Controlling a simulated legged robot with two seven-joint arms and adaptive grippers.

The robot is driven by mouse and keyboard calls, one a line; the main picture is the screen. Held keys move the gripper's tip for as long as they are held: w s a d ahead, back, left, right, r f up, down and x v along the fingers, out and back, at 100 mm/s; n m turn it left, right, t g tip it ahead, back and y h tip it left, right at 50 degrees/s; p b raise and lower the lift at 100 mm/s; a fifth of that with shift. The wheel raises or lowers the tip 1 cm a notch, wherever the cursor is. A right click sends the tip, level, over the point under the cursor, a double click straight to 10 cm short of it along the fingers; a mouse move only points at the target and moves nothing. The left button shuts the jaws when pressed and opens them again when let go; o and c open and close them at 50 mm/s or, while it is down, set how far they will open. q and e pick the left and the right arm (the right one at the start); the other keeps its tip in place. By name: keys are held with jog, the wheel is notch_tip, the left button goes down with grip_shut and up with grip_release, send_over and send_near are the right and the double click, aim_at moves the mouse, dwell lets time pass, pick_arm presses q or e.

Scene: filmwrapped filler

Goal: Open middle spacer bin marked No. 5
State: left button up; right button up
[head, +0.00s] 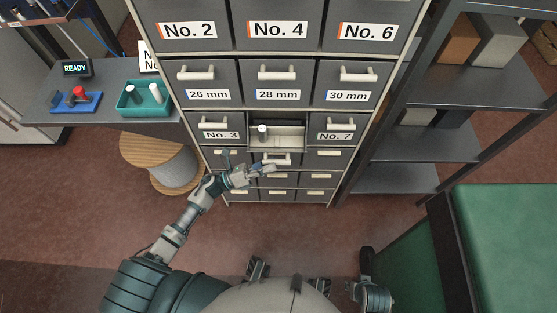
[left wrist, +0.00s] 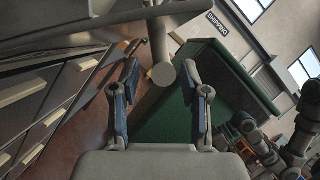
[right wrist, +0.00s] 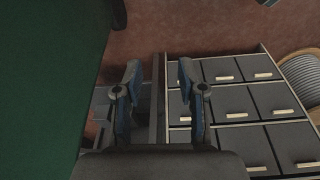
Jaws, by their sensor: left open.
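The grey drawer cabinet (head: 225,88) stands ahead of me. Between the bins marked No. 3 (head: 221,135) and No. 7 (head: 335,135), the middle bin (head: 291,137) is pulled out, so its inside shows. A small white and dark green cylinder (head: 262,132) stands in it. I cannot read a No. 5 label. My left gripper (head: 265,170) is open at the bin's front, close to a pale handle (head: 283,160). In the left wrist view, a pale handle (left wrist: 163,75) shows between the open fingers, with no grip on it. My right gripper (right wrist: 158,72) is open and empty, low and away from the bin.
A side table at left holds a READY display (head: 77,68), a blue fixture (head: 75,102) and a teal tray (head: 144,98). A cable spool (head: 165,160) stands below. Open shelving (head: 450,88) and a green-topped table (head: 510,235) are at right. Floor before the cabinet is clear.

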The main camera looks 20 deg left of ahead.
aim_at(279, 161)
pick_arm(q)
jog(key=shift+x, duration=1.95)
jog(key=shift+s+f, duration=0.1)
jog(key=shift+a, duration=0.1)
grip_shut()
